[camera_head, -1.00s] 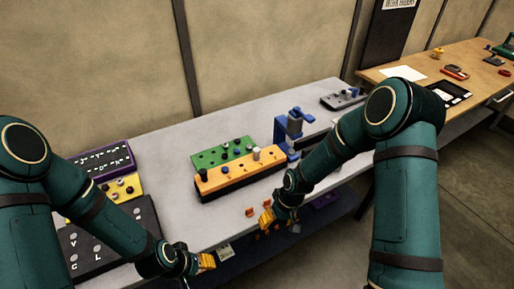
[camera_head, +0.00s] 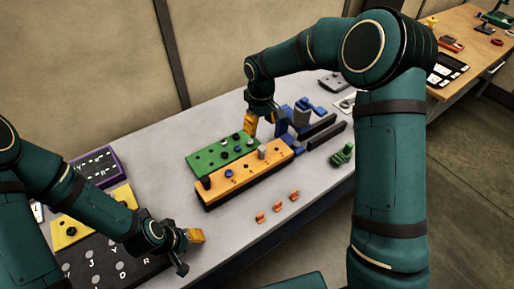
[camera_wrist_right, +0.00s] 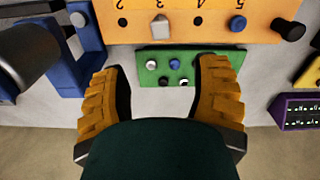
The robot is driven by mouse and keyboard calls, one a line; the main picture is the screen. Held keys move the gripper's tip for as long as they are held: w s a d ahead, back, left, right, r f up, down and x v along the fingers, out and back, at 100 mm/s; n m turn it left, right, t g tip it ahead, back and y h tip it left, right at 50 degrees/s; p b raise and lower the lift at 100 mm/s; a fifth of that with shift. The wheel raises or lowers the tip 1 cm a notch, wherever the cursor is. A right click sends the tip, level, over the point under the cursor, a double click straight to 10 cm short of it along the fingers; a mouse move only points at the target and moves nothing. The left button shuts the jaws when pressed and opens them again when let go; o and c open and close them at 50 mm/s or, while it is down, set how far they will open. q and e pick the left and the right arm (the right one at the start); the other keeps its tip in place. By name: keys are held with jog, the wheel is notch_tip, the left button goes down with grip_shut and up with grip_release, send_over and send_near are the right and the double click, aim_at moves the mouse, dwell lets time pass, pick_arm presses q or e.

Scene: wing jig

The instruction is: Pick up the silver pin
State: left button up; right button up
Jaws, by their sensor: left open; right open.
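A bright silver pin (camera_wrist_right: 151,66) stands in the green block (camera_wrist_right: 145,80) in the right wrist view, beside a blue pin (camera_wrist_right: 175,63) and darker pins. The green block (camera_head: 205,161) is left of my right gripper in the head view, where its pins are too small to tell apart surely. My right gripper (camera_head: 251,124) points down at the block's right end, with open yellow fingers. In the wrist view my right gripper (camera_wrist_right: 166,68) has the block between its spread fingers in the picture, holding nothing. My left gripper (camera_head: 190,250) is open and empty over the table's front.
An orange numbered block (camera_head: 235,181) with several pegs lies in front of the green block. A blue fixture (camera_head: 290,116) with a grey cylinder is close on the right. Small orange clips (camera_head: 277,206) lie in front. Black, yellow and purple boards are at left.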

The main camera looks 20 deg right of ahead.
aim_at(262, 148)
jog(key=f, duration=0.8)
jog(key=s+f, duration=0.1)
jog(key=f, duration=0.3)
jog(key=shift+d+f+p, duration=0.15)
jog(key=shift+f+p, duration=0.2)
jog(key=shift+c, duration=0.2)
grip_shut()
